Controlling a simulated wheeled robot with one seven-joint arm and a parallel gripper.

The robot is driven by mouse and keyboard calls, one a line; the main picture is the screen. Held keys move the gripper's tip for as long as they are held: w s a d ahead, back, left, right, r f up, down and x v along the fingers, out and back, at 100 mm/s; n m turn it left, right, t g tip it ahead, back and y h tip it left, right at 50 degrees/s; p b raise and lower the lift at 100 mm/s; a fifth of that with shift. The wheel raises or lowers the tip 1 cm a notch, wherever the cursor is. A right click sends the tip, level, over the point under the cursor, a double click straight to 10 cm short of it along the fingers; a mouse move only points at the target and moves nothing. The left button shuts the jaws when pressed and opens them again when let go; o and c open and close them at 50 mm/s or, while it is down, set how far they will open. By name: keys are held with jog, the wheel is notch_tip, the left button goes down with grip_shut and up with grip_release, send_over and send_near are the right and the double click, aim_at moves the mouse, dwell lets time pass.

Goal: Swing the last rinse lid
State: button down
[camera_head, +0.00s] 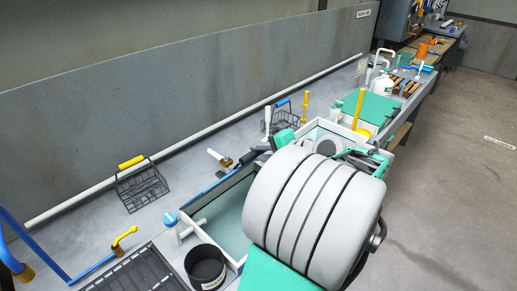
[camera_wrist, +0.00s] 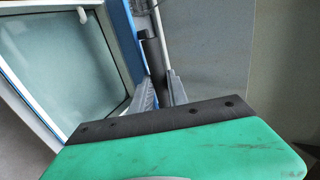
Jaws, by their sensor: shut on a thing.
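A rinse tank (camera_head: 228,218) with pale walls and a teal, translucent surface lies left of my arm. In the wrist view, the same kind of teal surface (camera_wrist: 65,65) fills the upper left, inside a pale frame with a blue strip (camera_wrist: 123,40) along its side. I cannot tell whether the teal surface is lid or water. My gripper (camera_wrist: 161,80) is at the tank's far right edge, beside the blue strip. Its fingers are shut on a dark bar (camera_wrist: 153,52); whether this bar belongs to the lid is unclear. In the head view, my gripper (camera_head: 243,161) is partly hidden by my arm.
A black bucket (camera_head: 206,267) stands at the tank's near left. A wire basket (camera_head: 140,188) and a yellow tap (camera_head: 123,239) are further left. A second pale-walled basin (camera_head: 318,128) and a green mat (camera_head: 372,106) lie beyond my arm. The floor at right is clear.

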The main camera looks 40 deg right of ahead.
jog(key=s+f+b, duration=0.2)
jog(key=s+f, duration=0.3)
jog(key=shift+s+f, duration=0.3)
jog(key=shift+d, duration=0.1)
dwell(0.3)
jog(key=s+f+b, duration=0.3)
jog(key=s+f, duration=0.1)
jog(key=f, duration=0.3)
jog(key=shift+b, duration=0.3)
jog(key=shift+d, duration=0.1)
